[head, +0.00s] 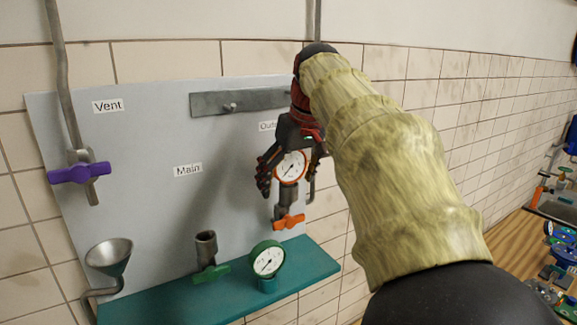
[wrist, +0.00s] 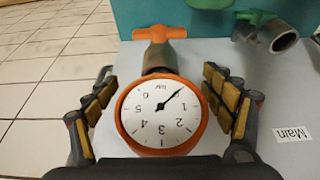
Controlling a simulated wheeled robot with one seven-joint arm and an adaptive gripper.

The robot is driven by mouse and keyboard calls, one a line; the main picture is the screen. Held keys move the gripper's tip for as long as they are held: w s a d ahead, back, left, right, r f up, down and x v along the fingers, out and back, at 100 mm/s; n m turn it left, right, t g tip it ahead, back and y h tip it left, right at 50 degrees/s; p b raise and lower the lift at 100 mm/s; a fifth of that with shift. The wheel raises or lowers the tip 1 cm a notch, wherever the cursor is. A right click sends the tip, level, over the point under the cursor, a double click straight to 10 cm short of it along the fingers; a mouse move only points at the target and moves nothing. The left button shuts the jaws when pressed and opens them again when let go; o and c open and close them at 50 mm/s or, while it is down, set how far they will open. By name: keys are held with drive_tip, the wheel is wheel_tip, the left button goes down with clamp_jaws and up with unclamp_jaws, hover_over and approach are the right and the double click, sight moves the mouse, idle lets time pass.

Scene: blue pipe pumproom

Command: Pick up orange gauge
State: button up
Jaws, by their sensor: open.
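The orange gauge (head: 291,166) has a round white dial with an orange rim. It sits on a vertical pipe above an orange valve handle (head: 288,221), in front of the grey panel. My gripper (head: 288,180) is open, with its dark fingers around the gauge. In the wrist view the gauge (wrist: 162,115) lies between the two fingers of my gripper (wrist: 162,105), with small gaps visible on both sides. The orange valve handle (wrist: 159,34) shows above it in that view. The back of the gauge is hidden.
A green gauge (head: 267,260) stands on the teal shelf (head: 170,300). A green-handled valve pipe (head: 207,255), a funnel (head: 109,257) and a purple valve handle (head: 80,173) are to the left. A grey rail (head: 240,102) is above. A wooden counter (head: 520,250) is at right.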

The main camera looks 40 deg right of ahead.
drive_tip(key=shift+a, duration=0.1)
drive_tip(key=shift+c, duration=0.2)
drive_tip(key=shift+c, duration=0.8)
drive_tip(key=shift+r, duration=0.1)
drive_tip(key=c, duration=1.3)
